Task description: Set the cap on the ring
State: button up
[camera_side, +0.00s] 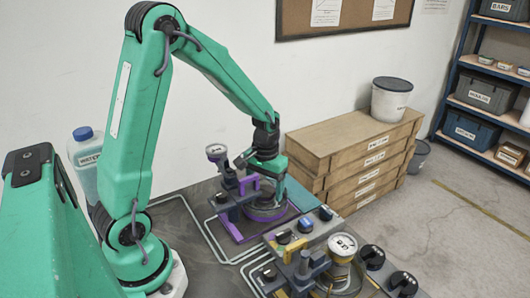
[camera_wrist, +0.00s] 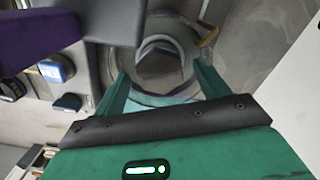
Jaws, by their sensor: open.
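My gripper (camera_side: 264,184) points down over a purple-based fixture (camera_side: 232,232) in the side view. Its two green fingers (camera_wrist: 162,88) are apart in the wrist view. A round grey ring-shaped part (camera_wrist: 162,50) shows between and beyond them, with a darker middle. In the side view a dark round part (camera_side: 266,213) sits on the purple fixture just below my gripper, partly hidden by it. I cannot tell which round part is the cap and which is the ring, or whether the fingers touch either.
A grey upright (camera_side: 232,212) with a round gauge-like head (camera_side: 216,149) stands close left of my gripper. A second fixture with a pale round-topped part (camera_side: 342,246) and black knobs (camera_side: 403,281) is at the front right. Stacked wooden crates (camera_side: 345,150) stand behind.

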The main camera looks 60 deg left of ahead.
jog(key=shift+r, duration=0.15)
notch_tip(320, 180, up, 7)
jog(key=shift+w+r, duration=0.1)
jog(key=shift+r, duration=0.2)
dwell(0.5)
jog(key=s+d+r+m+t, duration=0.5)
jog(key=s+d+r, duration=0.3)
jog(key=s+r, duration=0.3)
jog(key=s, duration=0.2)
jog(key=shift+s+t, duration=0.4)
